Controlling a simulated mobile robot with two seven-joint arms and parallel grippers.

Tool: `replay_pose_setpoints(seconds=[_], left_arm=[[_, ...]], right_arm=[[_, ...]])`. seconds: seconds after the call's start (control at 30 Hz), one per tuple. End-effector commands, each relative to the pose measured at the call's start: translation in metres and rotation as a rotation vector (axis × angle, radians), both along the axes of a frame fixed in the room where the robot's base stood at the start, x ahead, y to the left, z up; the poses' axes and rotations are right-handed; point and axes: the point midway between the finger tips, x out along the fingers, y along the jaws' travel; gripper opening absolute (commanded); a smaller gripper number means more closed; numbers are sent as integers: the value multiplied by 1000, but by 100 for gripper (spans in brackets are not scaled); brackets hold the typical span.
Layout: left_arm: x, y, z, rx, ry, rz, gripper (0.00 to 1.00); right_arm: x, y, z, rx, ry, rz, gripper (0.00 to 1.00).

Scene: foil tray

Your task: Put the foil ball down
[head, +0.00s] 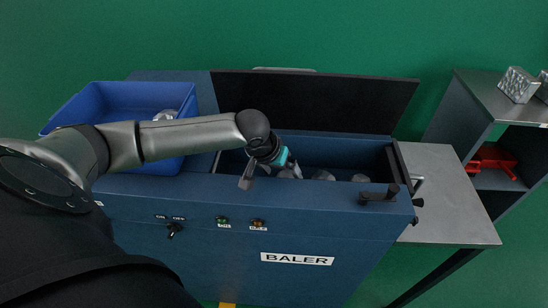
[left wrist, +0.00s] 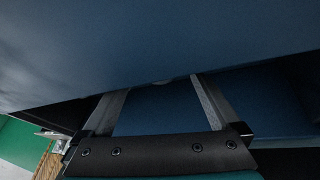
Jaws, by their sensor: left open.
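My left gripper (head: 268,174) is open at the left part of the baler's open chamber, near its front edge. In the left wrist view its two fingers (left wrist: 160,90) stand apart with only blue surface between them. Another foil ball (head: 166,115) shows in the blue bin (head: 90,98), partly covered by my left arm. I cannot tell whether the gripper touches the nearest ball.
The baler (head: 340,220) has its black lid (head: 320,98) raised behind the chamber. A black handle (head: 380,195) sticks up at its front right. A grey side table (head: 450,195) is clear. A shelf (head: 492,100) at the right holds silver cubes (head: 518,85) and a red object (head: 492,160).

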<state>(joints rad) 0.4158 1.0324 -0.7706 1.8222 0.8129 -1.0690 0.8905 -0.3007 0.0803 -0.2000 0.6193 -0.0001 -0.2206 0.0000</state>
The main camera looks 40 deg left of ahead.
Motion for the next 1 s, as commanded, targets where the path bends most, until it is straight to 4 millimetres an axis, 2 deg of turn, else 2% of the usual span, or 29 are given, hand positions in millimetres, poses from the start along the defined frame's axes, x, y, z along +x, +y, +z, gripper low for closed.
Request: replay_pose_setpoints(seconds=[0.03,0.2,0.4,0.57,0.87,1.0], left_arm=[[-5,2,14,3,-1,-1,96],[-19,4,46,2,-1,-2,96],[-31,5,72,2,0,-1,96],[-35,5,80,0,1,0,96],[-36,5,81,0,1,0,96],[-39,-7,83,-1,2,-40,96]], right_arm=[[0,0,6,0,0,0,52],[0,0,16,0,0,0,52],[0,0,23,-1,0,-1,52],[0,0,25,-1,-1,-1,52],[1,0,24,-1,-1,0,52],[3,0,33,0,-5,0,52]])
